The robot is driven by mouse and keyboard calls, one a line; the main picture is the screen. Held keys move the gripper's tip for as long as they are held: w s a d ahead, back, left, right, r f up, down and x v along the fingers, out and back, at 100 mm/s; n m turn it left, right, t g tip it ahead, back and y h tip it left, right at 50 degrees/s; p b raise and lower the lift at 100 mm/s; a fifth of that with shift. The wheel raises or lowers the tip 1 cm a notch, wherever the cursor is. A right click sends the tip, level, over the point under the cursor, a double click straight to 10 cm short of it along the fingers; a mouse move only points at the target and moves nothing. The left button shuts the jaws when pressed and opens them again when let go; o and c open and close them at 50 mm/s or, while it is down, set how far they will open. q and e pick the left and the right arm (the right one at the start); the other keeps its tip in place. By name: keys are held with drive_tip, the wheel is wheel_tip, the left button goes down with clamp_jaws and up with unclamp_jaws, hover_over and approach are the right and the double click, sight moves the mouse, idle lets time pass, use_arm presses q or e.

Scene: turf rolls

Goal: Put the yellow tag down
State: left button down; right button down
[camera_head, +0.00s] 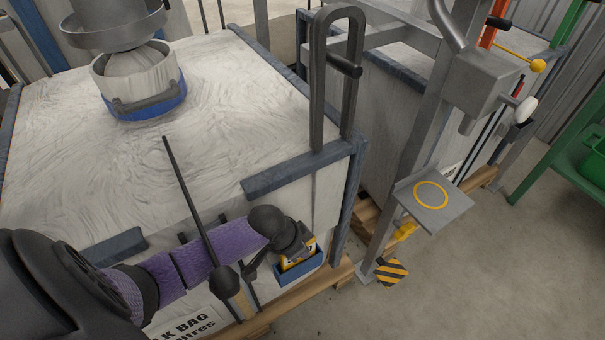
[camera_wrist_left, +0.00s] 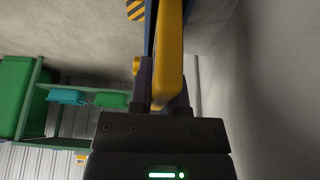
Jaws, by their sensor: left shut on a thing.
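The yellow tag (camera_head: 310,249) shows just beyond my left gripper (camera_head: 291,252), at the front of the big white bag. In the left wrist view the yellow tag (camera_wrist_left: 169,62) runs edge-on between the two fingers of my left gripper (camera_wrist_left: 163,100), which is shut on it. A blue open holder (camera_head: 301,271) is at the tag's lower end, on the bag's front. The tag's lower part appears inside or right at this holder; I cannot tell how deep. My gripper hides part of the tag. My right gripper is not in view.
The white bulk bag (camera_head: 215,80) fills the left and middle, with a grey metal loop (camera_head: 319,90) at its corner. To the right stand a steel post with a small plate (camera_head: 433,203) with a yellow ring and a striped block (camera_head: 391,270). Floor at lower right is clear.

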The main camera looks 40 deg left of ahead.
use_arm(q)
drive_tip(key=c, duration=0.6)
unclamp_jaws()
drive_tip(key=p+v, duration=0.8)
drive_tip(key=v, duration=0.4)
drive_tip(key=shift+r, duration=0.25)
drive_tip(key=s+a+f+n+g+y, duration=0.3)
drive_tip(key=s+f, duration=1.5)
drive_tip(key=f, duration=0.1)
drive_tip(key=s+d+f, duration=0.1)
drive_tip(key=s, duration=0.5)
drive_tip(key=s+d+f+g, duration=0.1)
drive_tip(key=s+d, duration=0.1)
drive_tip(key=s, duration=0.4)
drive_tip(key=s+d+f+m+g, duration=0.1)
drive_tip(key=s, duration=0.4)
drive_tip(key=shift+s+d+f, duration=0.25)
drive_tip(key=shift+s, duration=0.15)
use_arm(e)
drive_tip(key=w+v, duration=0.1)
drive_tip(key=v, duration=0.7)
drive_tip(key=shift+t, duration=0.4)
